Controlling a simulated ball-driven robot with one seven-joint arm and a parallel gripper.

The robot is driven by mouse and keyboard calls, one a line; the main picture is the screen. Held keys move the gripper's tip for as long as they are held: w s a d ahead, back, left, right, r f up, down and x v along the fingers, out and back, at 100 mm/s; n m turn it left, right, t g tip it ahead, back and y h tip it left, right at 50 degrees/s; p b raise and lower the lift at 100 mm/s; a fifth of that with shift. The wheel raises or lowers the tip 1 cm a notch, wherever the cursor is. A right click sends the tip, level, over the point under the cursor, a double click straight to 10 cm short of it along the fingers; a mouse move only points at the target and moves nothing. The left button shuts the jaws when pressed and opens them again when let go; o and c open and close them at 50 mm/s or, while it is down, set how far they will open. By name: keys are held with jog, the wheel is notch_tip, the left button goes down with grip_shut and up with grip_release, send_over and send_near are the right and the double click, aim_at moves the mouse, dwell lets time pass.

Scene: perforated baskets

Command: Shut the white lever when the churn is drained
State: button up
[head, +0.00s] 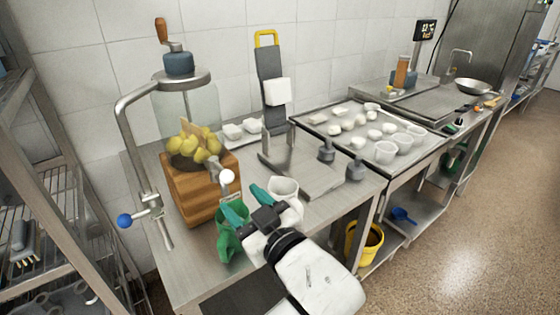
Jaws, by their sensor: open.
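The churn (190,103) is a clear jar with a metal lid and a wooden-handled crank, on a wooden block base (199,197). Yellow lumps (196,147) and a wooden paddle sit low inside; I can make out no liquid level around them. The white lever (227,177) shows as a round white knob at the front right of the base; whether its valve is open I cannot tell. A green jug (229,245) stands below it. My gripper (243,199) is open, its teal fingers apart in front of the knob and above the jug. It appears empty.
A metal pipe with a blue-knobbed valve (125,221) stands left of the churn. A white cup (284,189) is close to the right finger. A slicer-like stand (270,88), grey weights (355,168) and a tray of white pieces (330,120) lie further right.

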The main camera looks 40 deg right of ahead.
aim_at(228, 178)
jog(key=w, duration=0.3)
jog(key=w+p, duration=0.1)
jog(key=w, duration=0.3)
jog(key=w+d, duration=0.1)
jog(key=w, duration=0.3)
jog(key=shift+r+p, duration=0.3)
grip_shut()
